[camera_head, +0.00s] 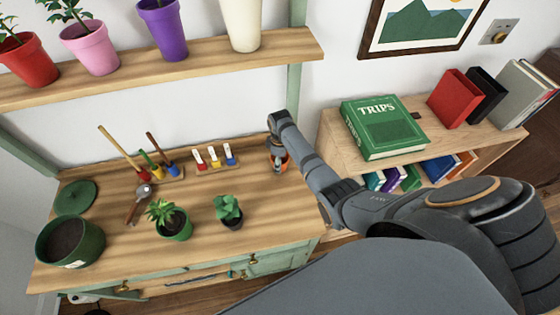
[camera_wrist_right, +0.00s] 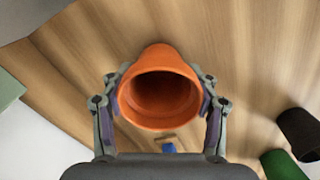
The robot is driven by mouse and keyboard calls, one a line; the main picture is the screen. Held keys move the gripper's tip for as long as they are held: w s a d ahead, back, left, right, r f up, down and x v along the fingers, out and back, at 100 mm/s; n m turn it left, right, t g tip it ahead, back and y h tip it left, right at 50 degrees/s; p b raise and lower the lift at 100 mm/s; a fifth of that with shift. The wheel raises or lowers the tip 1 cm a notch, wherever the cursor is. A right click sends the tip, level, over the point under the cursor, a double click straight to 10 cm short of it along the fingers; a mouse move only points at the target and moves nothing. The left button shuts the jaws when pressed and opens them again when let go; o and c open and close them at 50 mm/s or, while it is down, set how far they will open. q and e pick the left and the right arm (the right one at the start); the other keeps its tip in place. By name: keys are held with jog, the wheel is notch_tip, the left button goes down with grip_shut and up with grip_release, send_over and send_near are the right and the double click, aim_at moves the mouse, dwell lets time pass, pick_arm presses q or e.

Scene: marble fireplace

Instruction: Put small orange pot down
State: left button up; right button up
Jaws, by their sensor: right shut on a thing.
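The small orange pot (camera_wrist_right: 160,90) is between the fingers of my right gripper (camera_wrist_right: 161,100) in the right wrist view. Its open, empty mouth faces the camera and the wooden tabletop lies beyond it. In the head view the orange pot (camera_head: 285,162) is mostly hidden by my right gripper (camera_head: 278,160), at the right end of the wooden bench top (camera_head: 120,235). I cannot tell whether the pot touches the bench. My left gripper does not show.
Left of the pot are a rack of small labelled tools (camera_head: 215,157), a plant in a dark pot (camera_head: 228,212) and a plant in a green pot (camera_head: 172,220). A shelf (camera_head: 150,72) with pots is above. A bookcase (camera_head: 350,150) stands right. Bench space near the right front is clear.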

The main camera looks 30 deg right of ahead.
jog(key=o, duration=1.1)
jog(key=shift+r, duration=0.25)
notch_tip(320, 180, up, 12)
jog(key=shift+f, duration=0.15)
jog(key=shift+s+f, duration=0.1)
